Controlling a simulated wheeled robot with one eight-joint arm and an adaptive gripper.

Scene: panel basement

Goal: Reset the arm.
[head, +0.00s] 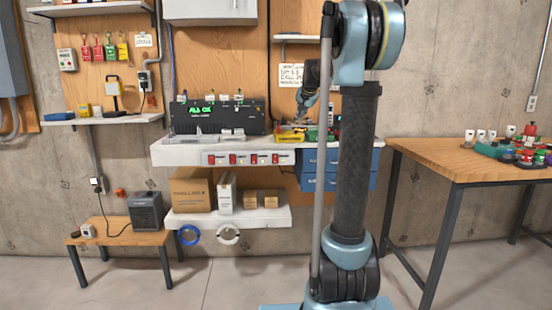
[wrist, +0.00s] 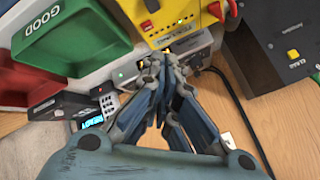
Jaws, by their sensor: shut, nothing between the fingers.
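My gripper (wrist: 165,68) is shut and empty in the wrist view, its blue-grey fingers meeting at the tips. The tips are beside the lower edge of a yellow box (wrist: 145,22) with a red knob; I cannot tell whether they touch it. In the head view my gripper (head: 303,108) is small, hanging over the right part of the white wall shelf (head: 190,154). My own upright arm links stand in front and hide part of the shelf's right end.
The wrist view shows a green tray marked GOOD (wrist: 52,32), a device with a lit display (wrist: 90,122), a black box with a yellow button (wrist: 290,55) and a black cable (wrist: 238,110). In the head view, a wooden table (head: 470,162) stands right; open floor lies front left.

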